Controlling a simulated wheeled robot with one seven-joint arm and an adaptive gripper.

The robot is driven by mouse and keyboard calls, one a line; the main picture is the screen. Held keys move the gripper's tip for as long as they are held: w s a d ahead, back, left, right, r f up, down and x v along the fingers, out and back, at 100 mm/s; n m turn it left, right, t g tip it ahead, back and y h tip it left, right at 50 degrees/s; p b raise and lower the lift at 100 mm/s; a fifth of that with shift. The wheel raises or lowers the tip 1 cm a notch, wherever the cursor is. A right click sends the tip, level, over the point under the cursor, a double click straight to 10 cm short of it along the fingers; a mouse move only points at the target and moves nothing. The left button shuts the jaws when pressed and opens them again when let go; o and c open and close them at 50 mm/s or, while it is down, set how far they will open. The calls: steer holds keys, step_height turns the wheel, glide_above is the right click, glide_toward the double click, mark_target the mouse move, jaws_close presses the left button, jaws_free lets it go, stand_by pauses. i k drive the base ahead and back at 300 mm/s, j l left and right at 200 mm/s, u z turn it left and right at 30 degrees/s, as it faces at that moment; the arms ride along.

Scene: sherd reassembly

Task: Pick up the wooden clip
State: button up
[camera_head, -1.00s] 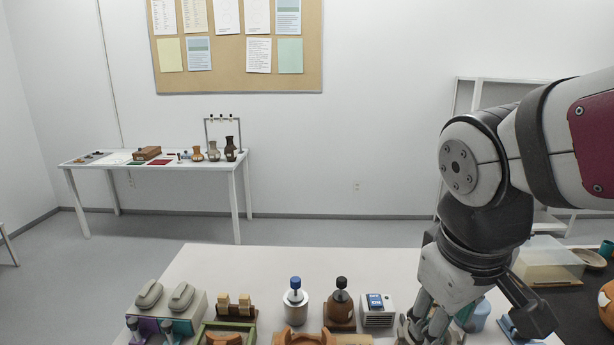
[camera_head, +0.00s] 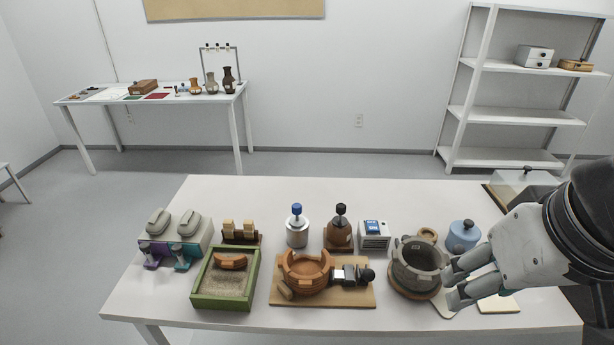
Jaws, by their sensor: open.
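Two small light-wood pieces that look like wooden clips, a left one (camera_head: 228,229) and a right one (camera_head: 249,230), stand upright side by side on a dark brown rack (camera_head: 241,242) at the back left of the white table. My gripper (camera_head: 456,283) is at the right, its fingers open and pointing left, with nothing seen between them. It is beside the dark grey pot (camera_head: 418,262), far to the right of the clips. I cannot tell whether the fingers touch the pot.
A green sand tray (camera_head: 225,301) holds a terracotta sherd. A terracotta bowl (camera_head: 305,275) sits on a wooden board (camera_head: 330,300) with a black clamp. Bottles (camera_head: 297,230), a white box (camera_head: 373,236) and a blue jar (camera_head: 463,237) stand behind.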

mark_target(228, 225)
steer(key=i+j, duration=0.15)
steer(key=j, duration=0.2)
steer(key=i+j, duration=0.2)
steer(key=j, duration=0.15)
steer(key=i+j, duration=0.15)
steer(key=j, duration=0.2)
